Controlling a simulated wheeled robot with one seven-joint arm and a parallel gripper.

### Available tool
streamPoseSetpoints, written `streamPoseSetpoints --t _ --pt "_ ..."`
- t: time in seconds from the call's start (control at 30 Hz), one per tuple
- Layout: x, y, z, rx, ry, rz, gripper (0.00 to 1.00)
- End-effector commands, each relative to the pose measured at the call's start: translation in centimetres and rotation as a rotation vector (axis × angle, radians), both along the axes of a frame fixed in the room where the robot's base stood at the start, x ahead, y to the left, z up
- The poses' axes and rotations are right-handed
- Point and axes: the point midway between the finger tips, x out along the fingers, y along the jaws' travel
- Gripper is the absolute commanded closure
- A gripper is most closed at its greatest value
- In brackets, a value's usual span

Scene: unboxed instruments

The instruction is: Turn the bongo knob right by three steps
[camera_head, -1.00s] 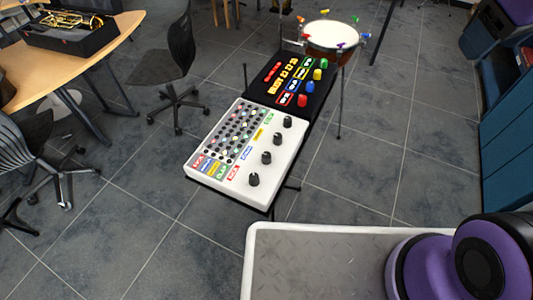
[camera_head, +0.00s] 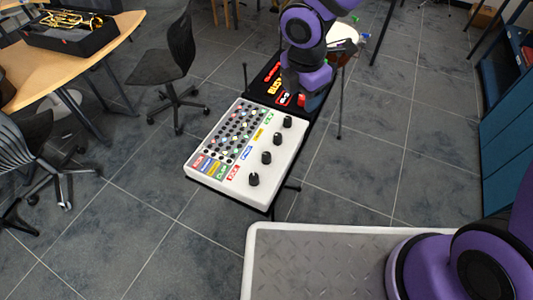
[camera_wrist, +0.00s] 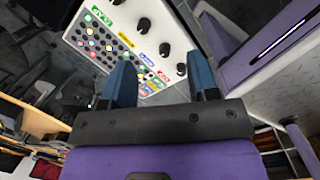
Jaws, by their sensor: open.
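The white instrument panel (camera_head: 222,184) carries several black knobs in a row along its right side, with coloured labels beside them. The far knob (camera_head: 289,121) is by a green label, then one by yellow (camera_head: 278,137), one by blue (camera_head: 266,157) and the near one by red (camera_head: 253,179). The labels are too small to read, so I cannot tell which knob is bongo. In the wrist view my gripper (camera_wrist: 163,76) is open and empty, apart from the knobs; the yellow-label knob (camera_wrist: 144,24) and blue-label knob (camera_wrist: 165,49) show beyond the fingers.
A black panel (camera_head: 266,88) with coloured labels lies behind the white one, partly hidden by my arm. A drum (camera_head: 345,40) stands behind it. A chair (camera_head: 180,50) and a wooden table (camera_head: 110,45) are at left. Floor right of the panels is clear.

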Motion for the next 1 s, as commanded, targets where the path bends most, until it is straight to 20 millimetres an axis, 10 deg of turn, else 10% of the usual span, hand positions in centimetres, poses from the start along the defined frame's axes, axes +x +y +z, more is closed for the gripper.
streamPoseSetpoints --t 0.33,1.0 --pt "-3.2 7.0 -7.3 0.026 0.128 0.459 0.46" --pt "-3.7 7.8 -15.8 0.033 0.14 0.514 0.46"
